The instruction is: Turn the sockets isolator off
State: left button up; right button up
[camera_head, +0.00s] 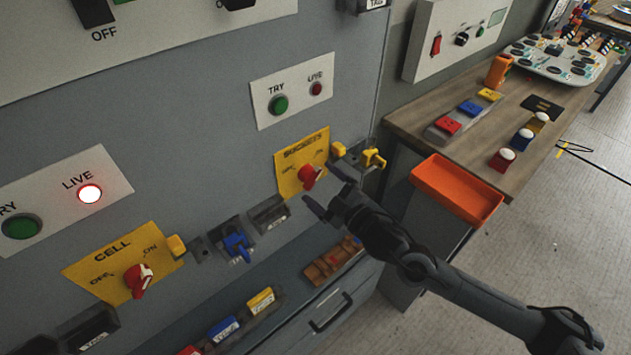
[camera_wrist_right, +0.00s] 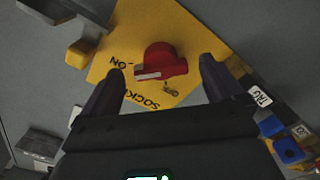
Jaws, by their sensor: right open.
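The sockets isolator is a yellow plate (camera_head: 290,184) marked SOCKETS, with a red rotary knob (camera_head: 309,176), on the grey panel. In the right wrist view the plate (camera_wrist_right: 205,38) has ON and OFF lettering, and the red knob (camera_wrist_right: 165,62) has a white mark on its handle. I cannot tell for sure which word the mark points at. My right gripper (camera_head: 322,186) is open in front of the plate. In the wrist view its fingers (camera_wrist_right: 162,75) lie one on each side of the knob, with gaps showing. My left gripper is not in view.
Yellow blocks (camera_head: 339,149) and a yellow padlock (camera_head: 373,158) sit right of the isolator. A separate cell isolator (camera_head: 110,285) is at left, below a lit LIVE lamp (camera_head: 89,194). The sockets LIVE lamp (camera_head: 316,88) looks dull. A bench with an orange tray (camera_head: 440,198) is at right.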

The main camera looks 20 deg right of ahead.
aim_at(310, 176)
jog(key=shift+x, duration=1.4)
jog(key=c, duration=1)
jog(key=shift+o, duration=0.2)
